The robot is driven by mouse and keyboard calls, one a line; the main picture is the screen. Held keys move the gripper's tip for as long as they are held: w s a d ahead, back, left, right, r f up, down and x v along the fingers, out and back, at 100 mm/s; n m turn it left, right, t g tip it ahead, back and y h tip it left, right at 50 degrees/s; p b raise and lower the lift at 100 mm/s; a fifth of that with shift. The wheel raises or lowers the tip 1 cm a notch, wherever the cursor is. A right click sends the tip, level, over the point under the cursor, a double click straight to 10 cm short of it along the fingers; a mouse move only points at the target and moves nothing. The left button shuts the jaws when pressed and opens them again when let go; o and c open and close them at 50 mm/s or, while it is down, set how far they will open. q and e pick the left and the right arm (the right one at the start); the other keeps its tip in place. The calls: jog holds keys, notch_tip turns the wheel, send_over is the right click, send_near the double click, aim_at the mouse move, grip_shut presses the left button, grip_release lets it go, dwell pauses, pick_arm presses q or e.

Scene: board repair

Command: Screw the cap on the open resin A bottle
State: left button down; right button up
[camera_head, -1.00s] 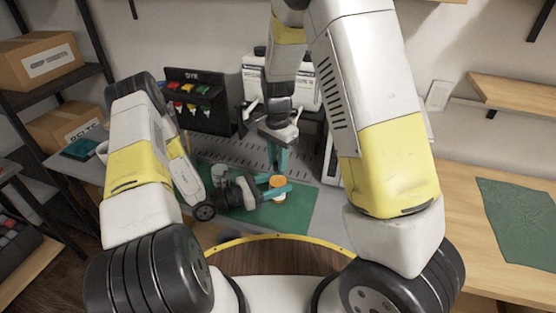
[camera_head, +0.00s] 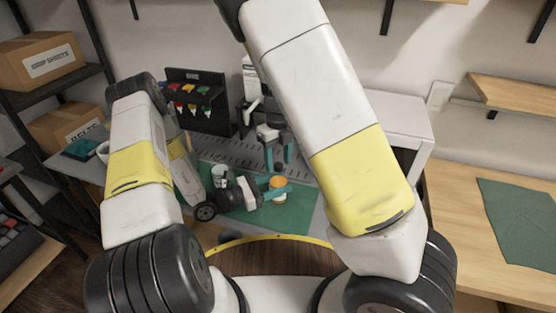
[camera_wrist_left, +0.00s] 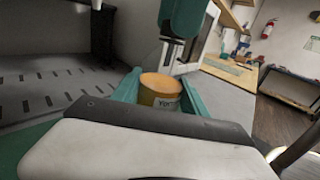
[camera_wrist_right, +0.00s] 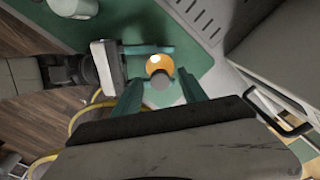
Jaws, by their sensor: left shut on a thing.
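An orange bottle (camera_head: 278,183) with a pale label stands upright over the green mat, between the fingers of my left gripper (camera_head: 276,190). In the left wrist view the bottle (camera_wrist_left: 160,88) shows a flat orange top and a partly hidden label that I cannot read fully. My left gripper is shut on it. My right gripper (camera_head: 277,152) points down above the bottle. A small dark, cap-like piece (camera_head: 278,167) sits between its fingertips. It shows as a grey round shape in the right wrist view (camera_wrist_right: 160,80), overlapping the orange top. Whether the fingers press on it is unclear.
A slotted grey plate (camera_head: 225,150) and a dark rack of coloured items (camera_head: 195,100) lie behind. A white box-like unit (camera_head: 405,125) stands to the right.

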notch_tip(320, 180, up, 12)
dwell(0.7)
pick_arm(q)
jog(key=c, duration=0.5)
grip_release()
jog(key=v, duration=0.7)
jog(key=shift+s+a, duration=0.1)
jog(key=shift+a, duration=0.3)
